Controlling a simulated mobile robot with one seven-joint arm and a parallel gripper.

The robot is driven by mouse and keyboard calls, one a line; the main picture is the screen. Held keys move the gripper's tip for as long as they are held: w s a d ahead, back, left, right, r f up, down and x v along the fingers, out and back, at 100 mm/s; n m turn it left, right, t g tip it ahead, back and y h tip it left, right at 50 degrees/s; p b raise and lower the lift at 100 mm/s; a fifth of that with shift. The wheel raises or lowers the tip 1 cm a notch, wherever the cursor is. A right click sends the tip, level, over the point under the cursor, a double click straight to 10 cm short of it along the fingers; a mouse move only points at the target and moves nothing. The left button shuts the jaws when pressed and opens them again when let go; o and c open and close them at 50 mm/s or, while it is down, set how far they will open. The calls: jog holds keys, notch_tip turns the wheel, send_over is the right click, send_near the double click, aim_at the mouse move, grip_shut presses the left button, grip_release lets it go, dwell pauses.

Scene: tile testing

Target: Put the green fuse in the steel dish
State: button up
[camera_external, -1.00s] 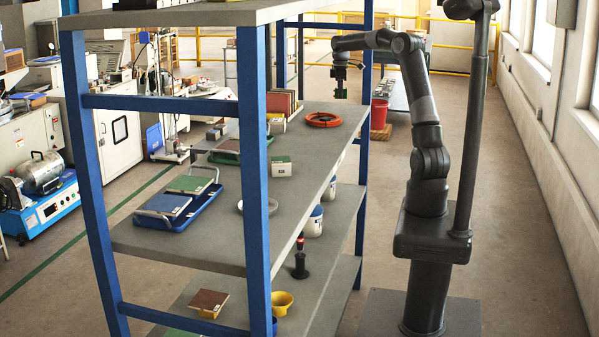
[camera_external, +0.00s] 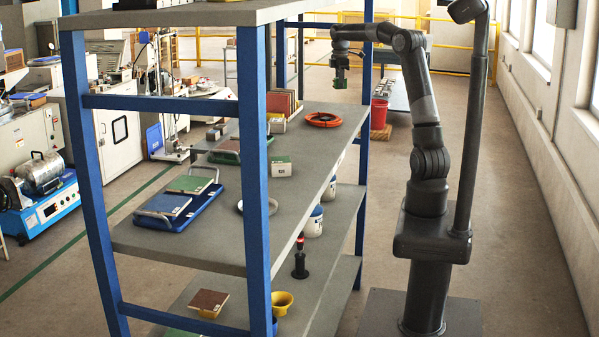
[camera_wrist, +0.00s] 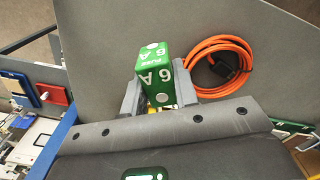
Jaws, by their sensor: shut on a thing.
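My gripper (camera_external: 341,72) is raised above the far end of the middle shelf. It is shut on the green fuse (camera_wrist: 154,62), a green block with white "6 A" lettering. In the wrist view the fuse stands out between the two grey fingers of my gripper (camera_wrist: 158,88). In the external view the fuse (camera_external: 340,84) is a small green patch under the gripper, clear of the shelf. The steel dish (camera_external: 240,207) lies on the middle shelf, nearer the camera. The blue post hides most of it. I do not make it out in the wrist view.
An orange cable coil (camera_external: 323,119) lies on the shelf near my gripper. Blue posts and the upper shelf (camera_external: 200,14) bound the space.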

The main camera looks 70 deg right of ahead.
jog(key=w+a+n, duration=0.4)
jog(key=w+a, duration=0.3)
jog(key=a, duration=0.3)
jog(key=w+a+n, duration=0.4)
jog(key=w+a, duration=0.3)
jog(key=a, duration=0.4)
jog(key=w+a+r+n, duration=0.15)
jog(key=a+n, duration=0.25)
jog(key=a, duration=0.7)
jog(key=w+a+n, duration=0.2)
jog(key=a+n, duration=0.2)
jog(key=a, duration=0.8)
jog(key=n, duration=1.4)
send_over(273, 205)
jog(key=f, duration=0.6)
jog(key=shift+a, duration=0.2)
jog(key=shift+f, duration=1.95)
